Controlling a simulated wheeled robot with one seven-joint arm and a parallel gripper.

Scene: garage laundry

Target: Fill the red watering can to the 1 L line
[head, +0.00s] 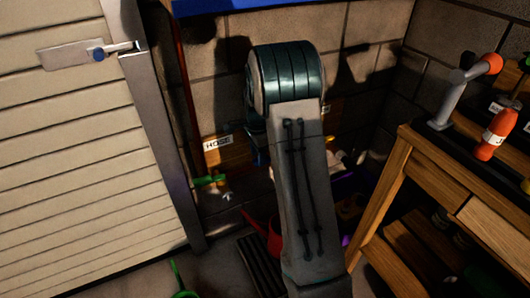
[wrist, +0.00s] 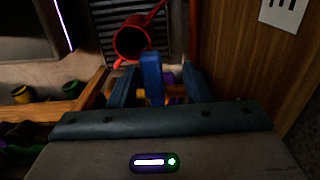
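The red watering can (wrist: 132,40) shows in the wrist view beyond my fingers, its dark round opening facing the camera. In the head view the red can (head: 273,238) is low by the wall, largely hidden behind my arm. My gripper (wrist: 158,85) is open, its two dark blue fingers apart. A bright blue upright bar (wrist: 151,72) stands between them in the picture, with gaps on both sides; I cannot tell what it belongs to. The head view hides my fingertips. A green-handled tap (head: 210,181) sits below a HOSE label (head: 218,143). The 1 L line and water level cannot be seen.
A dark slatted grate (head: 259,264) lies on the floor near the can. A wooden workbench (head: 415,150) with tools stands at right. A pale slatted door (head: 80,170) fills the left. A green loop (head: 178,280) shows at the bottom edge.

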